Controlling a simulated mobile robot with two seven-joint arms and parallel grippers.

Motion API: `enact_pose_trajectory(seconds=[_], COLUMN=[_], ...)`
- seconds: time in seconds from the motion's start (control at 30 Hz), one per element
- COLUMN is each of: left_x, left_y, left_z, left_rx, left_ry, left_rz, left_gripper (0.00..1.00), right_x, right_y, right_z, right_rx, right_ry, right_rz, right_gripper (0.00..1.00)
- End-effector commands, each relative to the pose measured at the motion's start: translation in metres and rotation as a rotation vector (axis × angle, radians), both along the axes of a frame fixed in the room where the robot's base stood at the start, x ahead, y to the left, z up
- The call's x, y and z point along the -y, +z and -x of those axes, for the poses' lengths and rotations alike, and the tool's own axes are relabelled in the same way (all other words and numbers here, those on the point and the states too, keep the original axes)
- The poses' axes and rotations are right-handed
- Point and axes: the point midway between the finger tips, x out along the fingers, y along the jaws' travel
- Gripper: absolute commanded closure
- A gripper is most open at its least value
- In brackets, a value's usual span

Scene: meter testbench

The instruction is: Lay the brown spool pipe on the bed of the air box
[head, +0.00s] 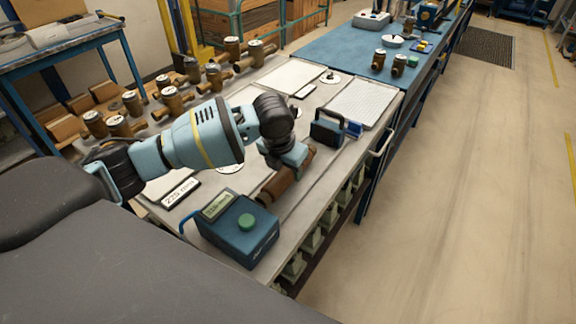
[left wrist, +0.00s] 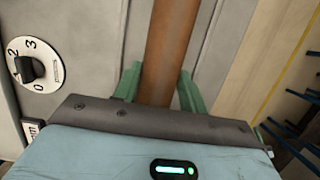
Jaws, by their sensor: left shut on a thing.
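The brown spool pipe (head: 278,186) lies along the right part of the grey bench top in the head view, just behind a blue box with a green button. My left gripper (head: 289,166) comes down on it from above and is shut on it. In the left wrist view, the pipe (left wrist: 169,45) runs lengthwise between the two green fingers (left wrist: 159,88). I cannot tell whether the pipe touches the surface below. Which part is the air box's bed is not clear; the pale top under the pipe may be it. My right gripper is not in view.
A blue box with a green button (head: 246,222) stands at the near edge. A dark blue handled box (head: 328,128) stands behind the pipe. Several brown meters (head: 171,99) crowd the bench's left side. A numbered dial (left wrist: 36,67) is left of the pipe in the left wrist view.

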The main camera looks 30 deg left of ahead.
Motion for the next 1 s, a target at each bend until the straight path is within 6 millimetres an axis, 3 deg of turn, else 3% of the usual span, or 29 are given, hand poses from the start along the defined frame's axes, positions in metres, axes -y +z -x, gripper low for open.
enact_pose_trajectory(seconds=[0.47,0.5,0.67,0.87,1.0], left_x=[-0.0001,0.0000,0.0000,0.0000,-0.0001], left_y=[-0.0033,-0.0032,-0.0040,-0.0048,-0.0063], left_z=[-0.0009,-0.0008,-0.0005,-0.0002,0.0006], left_rx=[0.005,0.005,0.003,0.001,-0.002], left_ry=[0.000,0.000,0.000,0.000,0.000], left_rz=[0.001,0.001,0.000,0.000,0.000], left_gripper=[1.00,0.55,0.34,0.33,0.15], right_x=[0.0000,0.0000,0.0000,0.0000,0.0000], right_y=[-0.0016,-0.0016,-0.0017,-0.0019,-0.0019], right_z=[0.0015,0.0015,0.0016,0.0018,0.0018], right_rx=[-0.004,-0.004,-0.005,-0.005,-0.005], right_ry=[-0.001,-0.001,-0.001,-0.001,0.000], right_rz=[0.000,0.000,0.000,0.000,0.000], right_gripper=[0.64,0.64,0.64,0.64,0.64])
